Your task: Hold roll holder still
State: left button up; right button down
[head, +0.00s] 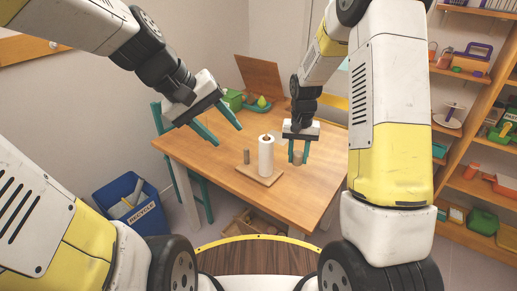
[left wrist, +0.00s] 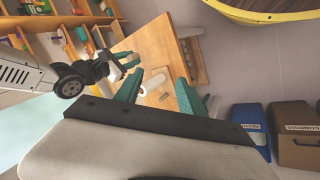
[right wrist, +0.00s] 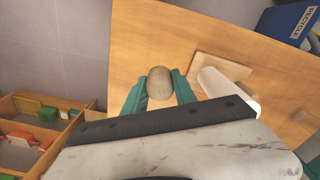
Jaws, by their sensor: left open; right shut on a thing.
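The roll holder has a flat square wooden base (head: 247,172) and stands on the wooden table. An upright white roll (head: 266,158) sits on it, with a brown tip on top. The roll also shows in the right wrist view (right wrist: 226,90). My left gripper (head: 229,137) is open and empty, above and left of the roll, not touching the holder. My right gripper (head: 298,161) is shut on a small brown-grey cylinder (right wrist: 159,84), right of the holder. Whether that cylinder touches the table is hard to tell.
Another small grey-brown cylinder (head: 246,156) stands on the table left of the roll. A green box (head: 232,100) and a green tray (head: 258,106) are at the back. A blue recycle bin (head: 130,204) stands on the floor at left. The table's right part is mostly clear.

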pick_arm(q)
jog(key=w+d+f+n+h, duration=0.25)
jog(key=w+f+n, duration=0.25)
jog(key=w, duration=0.3)
jog(key=w+d+f+n+h, duration=0.2)
jog(key=w+f+n+h, duration=0.1)
jog(key=w+f+n, duration=0.4)
jog(key=w+a+f+n+t, duration=0.3)
jog(key=w+f+n, duration=0.1)
jog(key=w+f, duration=0.25)
jog(key=n+t+y, duration=0.1)
jog(key=n+t, duration=0.2)
jog(key=n, duration=0.4)
send_near(252, 160)
jog(key=r, duration=0.3)
jog(key=s+a+r, duration=0.1)
jog(key=shift+s+a+r, duration=0.1)
jog(key=shift+a+r, duration=0.05)
jog(key=shift+r, duration=0.05)
pick_arm(e)
jog(key=w+a+r+m, duration=0.5)
jog(key=w+a+r, duration=0.4)
jog(key=r, duration=0.3)
jog(key=shift+w+a+m, duration=0.25)
jog(key=shift+a+m, duration=0.05)
jog(key=shift+a, duration=0.4)
pick_arm(q)
jog(key=shift+y, duration=0.25)
jog(key=x, duration=1.2)
jog(key=shift+r, duration=0.1)
